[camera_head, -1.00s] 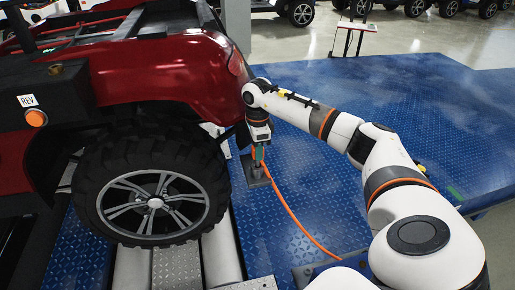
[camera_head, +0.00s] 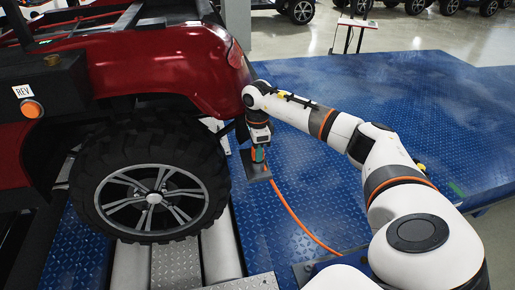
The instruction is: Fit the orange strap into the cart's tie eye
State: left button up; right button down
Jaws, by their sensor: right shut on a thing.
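The orange strap (camera_head: 290,208) runs in a curve over the blue platform, from my right gripper toward the bottom of the view. My right gripper (camera_head: 258,155) points down behind the cart's rear wheel and is shut on the strap's end, just above a dark plate (camera_head: 252,168) on the platform. The red cart (camera_head: 170,70) stands at the left with its rear near my right wrist. The tie eye cannot be made out; the wheel, bodywork or my gripper may hide it. My left gripper is not in view.
The cart's black wheel (camera_head: 120,170) rests by the grey rollers (camera_head: 220,245), close to the left of my right gripper. The blue platform (camera_head: 360,110) is clear to the right. A small stand (camera_head: 356,24) and other carts are at the back.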

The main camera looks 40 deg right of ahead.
jog(key=shift+f, duration=0.3)
jog(key=c, duration=1.1)
grip_release()
jog(key=shift+r, duration=0.15)
notch_tip(320, 180, up, 12)
jog(key=shift+b, duration=0.4)
